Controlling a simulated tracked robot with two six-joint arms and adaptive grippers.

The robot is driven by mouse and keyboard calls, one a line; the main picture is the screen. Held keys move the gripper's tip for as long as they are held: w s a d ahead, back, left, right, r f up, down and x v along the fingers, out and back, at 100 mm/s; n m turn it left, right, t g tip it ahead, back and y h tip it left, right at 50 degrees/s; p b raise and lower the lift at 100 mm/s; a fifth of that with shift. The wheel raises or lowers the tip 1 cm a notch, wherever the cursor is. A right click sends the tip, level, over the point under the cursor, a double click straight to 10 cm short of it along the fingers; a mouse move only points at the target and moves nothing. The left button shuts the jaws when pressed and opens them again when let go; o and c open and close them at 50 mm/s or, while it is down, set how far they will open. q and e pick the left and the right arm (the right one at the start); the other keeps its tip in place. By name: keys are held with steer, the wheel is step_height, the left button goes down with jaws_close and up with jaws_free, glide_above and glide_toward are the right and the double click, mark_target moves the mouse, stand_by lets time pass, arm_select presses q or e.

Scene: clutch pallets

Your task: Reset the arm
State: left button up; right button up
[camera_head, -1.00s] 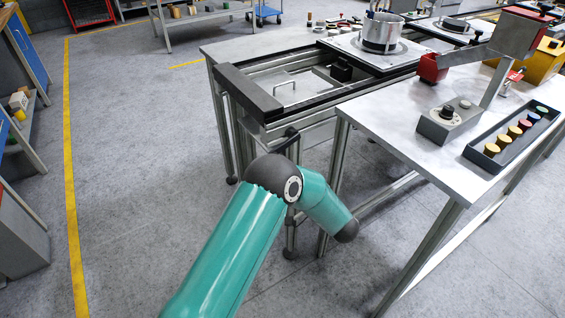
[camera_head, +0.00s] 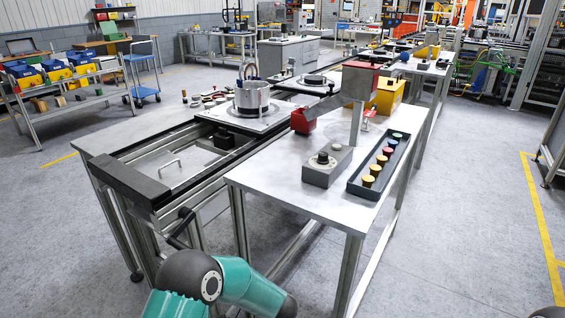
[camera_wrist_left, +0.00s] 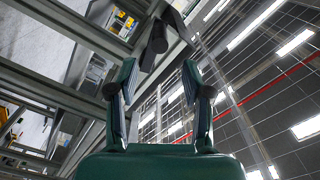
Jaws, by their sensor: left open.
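My left arm (camera_head: 190,285) comes in at the bottom of the head view, teal with a dark joint, in front of the workbench's near end. Its gripper is not seen there. In the left wrist view my left gripper (camera_wrist_left: 160,90) is open, its two dark fingers apart with nothing held between them. Behind the fingers are metal frame bars (camera_wrist_left: 80,30) and a ceiling with lights. My right gripper is not in view; only a dark rounded piece shows at the bottom right corner of the head view.
The conveyor bench (camera_head: 133,182) carries a silver clutch pot (camera_head: 252,100) on a pallet. The right table (camera_head: 285,192) holds a grey control box (camera_head: 327,166), a tray (camera_head: 362,190) of coloured buttons and a red bin (camera_head: 303,121). Floor (camera_head: 460,230) on the right is clear.

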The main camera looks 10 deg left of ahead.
arm_select(q)
steer(key=s+a+m+p, duration=0.1)
steer(key=s+a+p, duration=0.1)
steer(key=a+p, duration=0.35)
steer(key=s+d+f+m+t+h+p, duration=0.1)
steer(key=s+d+f+h, duration=0.15)
steer(key=f+h, duration=0.25)
steer(key=s+d+f+m+t+h, duration=0.1)
steer(key=d+f+m+h, duration=0.15)
steer(key=f+h, duration=0.35)
steer(key=s+d+f+n+g+h, duration=0.2)
steer(key=s+d+f+g+h, duration=0.1)
steer(key=s+d, duration=0.5)
steer(key=s+d+f+n+g+h, duration=0.2)
steer(key=s+d+g+h, duration=0.3)
steer(key=s+d, duration=0.4)
steer(key=s+f+h, duration=0.1)
steer(key=s, duration=0.3)
steer(key=shift+h, duration=0.3)
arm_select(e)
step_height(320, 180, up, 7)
